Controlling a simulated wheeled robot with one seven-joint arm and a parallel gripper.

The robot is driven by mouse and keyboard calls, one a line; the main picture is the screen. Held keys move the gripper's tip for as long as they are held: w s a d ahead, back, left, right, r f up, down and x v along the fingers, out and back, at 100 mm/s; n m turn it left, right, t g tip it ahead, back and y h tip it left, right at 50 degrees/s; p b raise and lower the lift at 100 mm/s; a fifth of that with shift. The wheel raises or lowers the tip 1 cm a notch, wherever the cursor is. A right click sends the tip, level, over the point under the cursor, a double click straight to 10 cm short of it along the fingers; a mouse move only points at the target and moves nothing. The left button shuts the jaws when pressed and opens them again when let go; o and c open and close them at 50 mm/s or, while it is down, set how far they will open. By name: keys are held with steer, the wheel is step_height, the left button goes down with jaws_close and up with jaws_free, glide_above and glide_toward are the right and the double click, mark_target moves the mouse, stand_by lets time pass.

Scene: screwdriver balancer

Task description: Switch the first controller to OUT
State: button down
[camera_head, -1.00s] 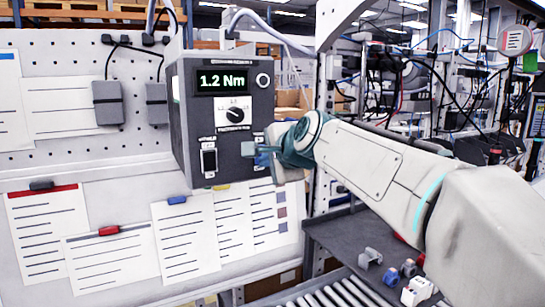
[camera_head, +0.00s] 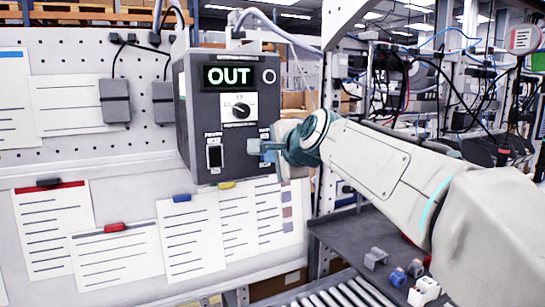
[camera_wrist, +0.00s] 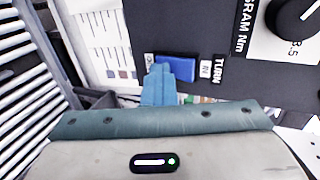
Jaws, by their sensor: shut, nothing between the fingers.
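The dark grey controller box (camera_head: 194,107) hangs in front of the pegboard. Its display (camera_head: 229,76) reads "OUT" in green. Below the display is a round knob (camera_head: 241,112), and at lower left a black-and-white rocker switch (camera_head: 214,156). My gripper (camera_head: 262,147) is shut and empty at the lower right of the panel, covering most of what is there. In the wrist view, my blue fingers (camera_wrist: 160,85) reach the panel beside a darker blue rectangular part (camera_wrist: 177,67) next to a "TURN" label (camera_wrist: 218,70). Whether they touch it cannot be told.
Paper sheets (camera_head: 190,240) hang below the controller, held by coloured clips. A dark tray with small parts (camera_head: 376,257) and a roller conveyor (camera_head: 345,292) lie at lower right. Cables and shelving (camera_head: 450,90) stand behind my arm.

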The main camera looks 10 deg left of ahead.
steer(key=shift+r+p, duration=0.45)
steer(key=shift+r, duration=0.4)
steer(key=shift+f, duration=0.1)
steer(key=b+v, duration=0.3)
steer(key=v, duration=1.1)
steer(key=shift+f, duration=0.2)
